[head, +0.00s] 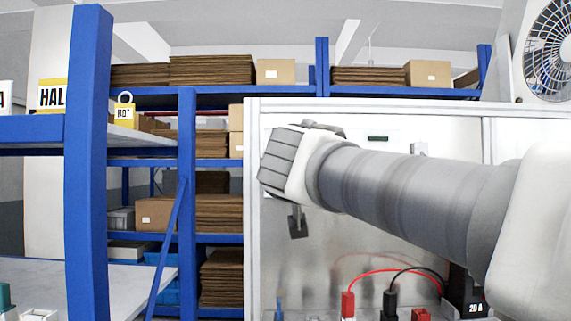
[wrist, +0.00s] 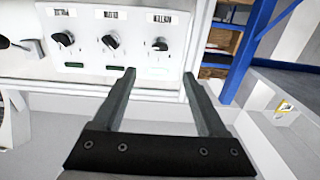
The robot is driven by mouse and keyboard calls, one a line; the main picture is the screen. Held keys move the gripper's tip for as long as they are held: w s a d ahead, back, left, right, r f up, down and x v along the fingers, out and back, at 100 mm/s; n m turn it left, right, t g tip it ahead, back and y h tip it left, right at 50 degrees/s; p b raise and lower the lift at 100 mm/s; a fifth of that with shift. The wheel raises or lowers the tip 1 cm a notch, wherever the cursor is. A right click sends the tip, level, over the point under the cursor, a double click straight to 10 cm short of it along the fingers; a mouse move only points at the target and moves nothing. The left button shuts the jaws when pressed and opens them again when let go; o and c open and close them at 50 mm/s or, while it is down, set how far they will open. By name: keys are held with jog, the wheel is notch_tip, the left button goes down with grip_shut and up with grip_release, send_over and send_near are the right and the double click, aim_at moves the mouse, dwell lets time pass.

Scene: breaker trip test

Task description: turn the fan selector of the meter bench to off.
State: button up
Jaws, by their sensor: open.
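The meter bench (head: 252,200) is a pale upright panel behind my arm in the head view. In the wrist view its white control plate (wrist: 135,58) carries a left knob (wrist: 62,35), a middle knob (wrist: 110,41) and a right knob (wrist: 160,45), all black. Their labels appear upside down, too small to read surely, so I cannot tell which is the fan selector. My gripper (wrist: 158,74) is open and empty, its fingertips just below the right knob in the picture, apparently not touching it. In the head view, my arm hides most of the plate.
A white fan (head: 552,50) stands at the top right. Red and black leads (head: 380,272) run across the bench's lower part to a black 20 A block (head: 468,295). Blue shelving (head: 188,200) with boxes stands at the left. A black lever (wrist: 20,44) shows at the wrist view's left.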

jog(key=w+p, duration=0.4)
jog(key=w, duration=1)
jog(key=shift+w, duration=0.3)
jog(key=shift+c, duration=0.3)
grip_shut()
